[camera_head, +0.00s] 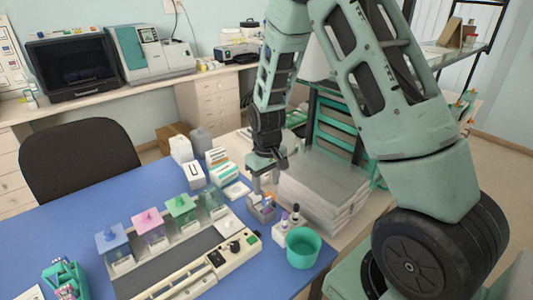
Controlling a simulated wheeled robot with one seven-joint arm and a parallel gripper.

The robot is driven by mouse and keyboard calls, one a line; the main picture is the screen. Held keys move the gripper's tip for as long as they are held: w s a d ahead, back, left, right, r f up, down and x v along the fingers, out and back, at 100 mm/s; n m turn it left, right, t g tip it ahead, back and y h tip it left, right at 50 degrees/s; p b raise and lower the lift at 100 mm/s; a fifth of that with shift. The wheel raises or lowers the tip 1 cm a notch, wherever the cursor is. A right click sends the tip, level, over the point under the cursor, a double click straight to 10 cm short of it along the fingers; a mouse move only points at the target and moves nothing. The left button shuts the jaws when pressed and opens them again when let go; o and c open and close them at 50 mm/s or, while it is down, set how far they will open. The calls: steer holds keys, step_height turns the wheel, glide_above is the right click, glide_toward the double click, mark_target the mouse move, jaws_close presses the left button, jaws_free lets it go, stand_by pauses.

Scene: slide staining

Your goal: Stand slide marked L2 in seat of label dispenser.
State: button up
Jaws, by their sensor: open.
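My gripper (263,188) points down just above a small grey holder (261,208) on the blue table, right of the staining jars. Its fingers look apart. Small orange and purplish pieces show at the holder's top, but I cannot read any mark, so I cannot tell whether L2 is there. A teal-green device (65,279) at the lower left of the table looks like the label dispenser. Its seat is too small to make out.
A long staining station (190,262) with blue, pink and green-lidded jars (148,224) fills the table's middle. A green cup (302,247) and small bottles (281,229) stand at right, near a stack of paper (323,190). White boxes and bottles stand behind.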

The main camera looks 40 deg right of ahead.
step_height(320, 180, up, 13)
steer(key=b, duration=0.2)
steer(key=shift+f, duration=0.2)
stand_by(0.4)
